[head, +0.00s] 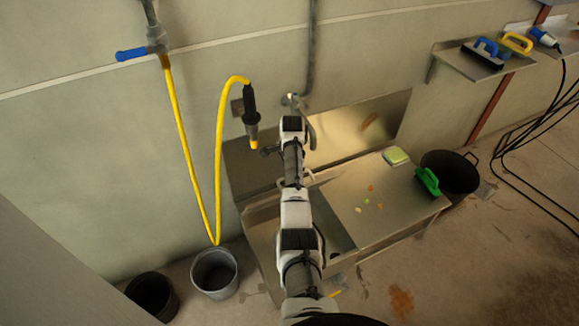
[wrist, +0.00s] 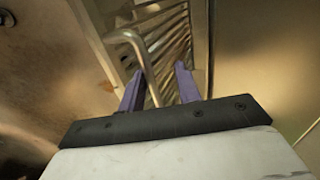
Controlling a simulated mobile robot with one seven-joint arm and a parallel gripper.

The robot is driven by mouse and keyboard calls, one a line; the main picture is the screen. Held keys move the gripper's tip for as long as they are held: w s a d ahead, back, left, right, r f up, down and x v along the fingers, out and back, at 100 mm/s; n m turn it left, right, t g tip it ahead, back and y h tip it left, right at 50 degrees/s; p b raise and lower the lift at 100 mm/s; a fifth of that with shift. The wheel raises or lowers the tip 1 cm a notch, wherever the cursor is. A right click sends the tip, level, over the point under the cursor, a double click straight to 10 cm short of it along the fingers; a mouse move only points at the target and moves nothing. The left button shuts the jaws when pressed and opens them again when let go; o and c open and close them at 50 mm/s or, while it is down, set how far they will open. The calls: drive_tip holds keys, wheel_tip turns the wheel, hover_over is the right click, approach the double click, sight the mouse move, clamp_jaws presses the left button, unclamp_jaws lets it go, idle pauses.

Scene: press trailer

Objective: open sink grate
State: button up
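The sink grate (wrist: 172,28) shows in the wrist view as a slatted metal panel beyond my fingertips, inside a pale frame. A bent metal bar (wrist: 147,62) runs in front of it; I cannot tell whether it is the grate's handle or the tap's spout. My gripper (wrist: 159,70) has two purple fingers spread apart, with the bar passing between them nearer the left finger. The fingers are not closed on it, and contact is unclear. In the head view my arm reaches over the steel sink (head: 262,218) and covers much of it; the grate is not clear there.
A steel counter (head: 345,190) with a sponge (head: 395,156) and green brush (head: 428,181) lies right of my arm. A yellow hose (head: 173,110) with a dark nozzle (head: 250,105) hangs on the left. Buckets (head: 214,273) stand on the floor. A tap (head: 308,130) rises behind the sink.

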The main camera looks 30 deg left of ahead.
wheel_tip(320, 180, up, 14)
drive_tip(key=b, duration=0.1)
drive_tip(key=shift+s+d+f, duration=0.15)
drive_tip(key=shift+s+d, duration=0.15)
drive_tip(key=shift+d, duration=0.05)
idle(0.4)
